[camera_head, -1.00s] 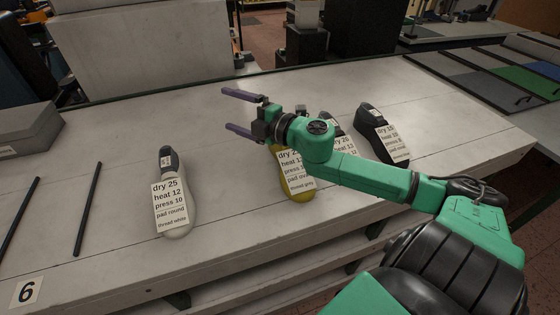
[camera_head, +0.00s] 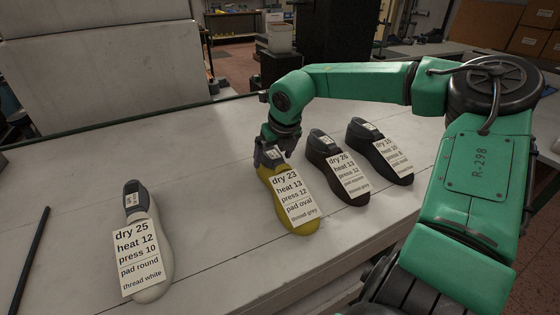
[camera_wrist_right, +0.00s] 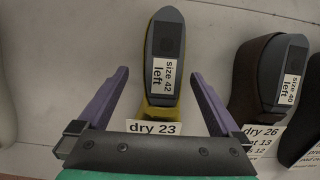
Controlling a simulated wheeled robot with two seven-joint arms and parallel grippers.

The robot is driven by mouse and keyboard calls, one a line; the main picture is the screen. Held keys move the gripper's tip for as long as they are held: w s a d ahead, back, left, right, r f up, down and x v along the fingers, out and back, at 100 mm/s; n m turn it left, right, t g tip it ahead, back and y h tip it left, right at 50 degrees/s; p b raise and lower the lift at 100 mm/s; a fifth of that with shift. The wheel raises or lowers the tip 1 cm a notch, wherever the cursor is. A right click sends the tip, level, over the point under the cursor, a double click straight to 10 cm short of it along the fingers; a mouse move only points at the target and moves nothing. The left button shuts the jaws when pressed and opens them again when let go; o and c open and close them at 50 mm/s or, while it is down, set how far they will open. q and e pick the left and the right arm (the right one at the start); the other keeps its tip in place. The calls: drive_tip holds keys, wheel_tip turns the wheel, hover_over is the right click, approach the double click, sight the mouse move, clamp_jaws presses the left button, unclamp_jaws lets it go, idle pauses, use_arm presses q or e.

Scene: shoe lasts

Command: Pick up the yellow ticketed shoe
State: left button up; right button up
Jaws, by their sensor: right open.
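The yellow shoe (camera_head: 306,225) lies on the table with a white ticket reading "dry 23, heat 13, press 12, pad oval, thread grey". Its dark heel block carries a "size 42 left" label. In the right wrist view the yellow shoe (camera_wrist_right: 163,60) shows between the two purple fingers. My right gripper (camera_head: 270,152) is over its heel end, pointing down. The right gripper (camera_wrist_right: 160,80) is open, one finger on each side of the heel, with visible gaps. The fingertips' height against the shoe is unclear. My left gripper is not in view.
Two dark ticketed shoes, one near (camera_head: 325,148) and one farther right (camera_head: 362,132), lie close to the right of the yellow one. A white ticketed shoe (camera_head: 158,285) lies at the left. A black rod (camera_head: 30,260) is at the far left. The table between the white and yellow shoes is clear.

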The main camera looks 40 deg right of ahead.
drive_tip(key=x, duration=0.2)
drive_tip(key=p+x, duration=0.1)
drive_tip(key=x, duration=0.1)
drive_tip(key=shift+s+d+f, duration=0.1)
drive_tip(key=shift+s+d, duration=0.1)
drive_tip(key=shift+s, duration=0.1)
drive_tip(key=shift+w+f, duration=0.2)
drive_tip(key=shift+f, duration=0.05)
drive_tip(key=shift+s+r, duration=0.1)
drive_tip(key=c, duration=1.6)
drive_tip(key=shift+r, duration=0.1)
